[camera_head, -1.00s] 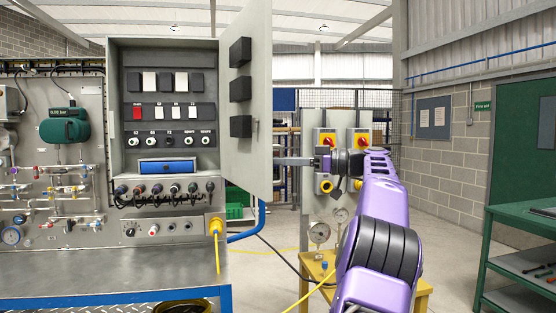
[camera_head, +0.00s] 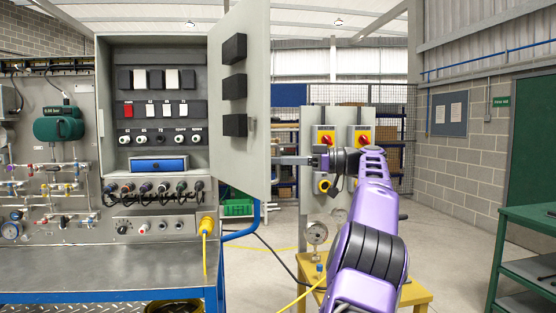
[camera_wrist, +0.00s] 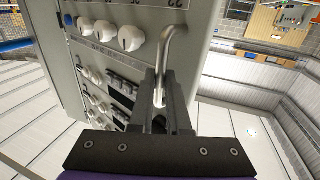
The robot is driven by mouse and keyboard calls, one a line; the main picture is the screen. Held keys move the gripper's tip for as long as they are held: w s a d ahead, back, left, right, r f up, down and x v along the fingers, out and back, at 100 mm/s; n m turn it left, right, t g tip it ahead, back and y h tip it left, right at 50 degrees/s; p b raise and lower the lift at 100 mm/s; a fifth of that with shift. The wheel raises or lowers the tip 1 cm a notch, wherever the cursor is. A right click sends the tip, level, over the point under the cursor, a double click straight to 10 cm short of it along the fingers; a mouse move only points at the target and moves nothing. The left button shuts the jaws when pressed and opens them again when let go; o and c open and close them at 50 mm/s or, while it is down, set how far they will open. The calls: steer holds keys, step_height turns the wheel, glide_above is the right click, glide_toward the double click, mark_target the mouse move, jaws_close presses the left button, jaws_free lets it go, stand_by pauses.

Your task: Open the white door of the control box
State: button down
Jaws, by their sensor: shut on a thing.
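The control box (camera_head: 102,75) stands at left in the head view with its inside showing. Its pale grey-white door (camera_head: 253,75) is swung wide open to the right, its inner face with black blocks towards me. In the wrist view the door's outer face (camera_wrist: 140,75) carries several white knobs. My gripper (camera_head: 277,160) is at the door's free edge in the head view. In the wrist view, my gripper (camera_wrist: 160,90) is shut on a bent metal handle (camera_wrist: 170,45) on the door. The head view hides the handle behind the door.
A stand with red-and-yellow switches (camera_head: 324,138) is behind my arm, with a yellow stool (camera_head: 402,294) below. A yellow cable (camera_head: 204,255) hangs from the box. A green bench (camera_head: 535,220) stands at right. Open floor lies between the bench and my arm.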

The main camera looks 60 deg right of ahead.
steer(key=shift+w+d+f, duration=0.15)
steer(key=shift+d, duration=0.05)
stand_by(0.4)
steer(key=c, duration=0.9)
jaws_free()
steer(key=shift+w+d+f, duration=0.1)
steer(key=shift+w+d, duration=0.05)
steer(key=shift+d, duration=0.05)
steer(key=shift+s, duration=0.2)
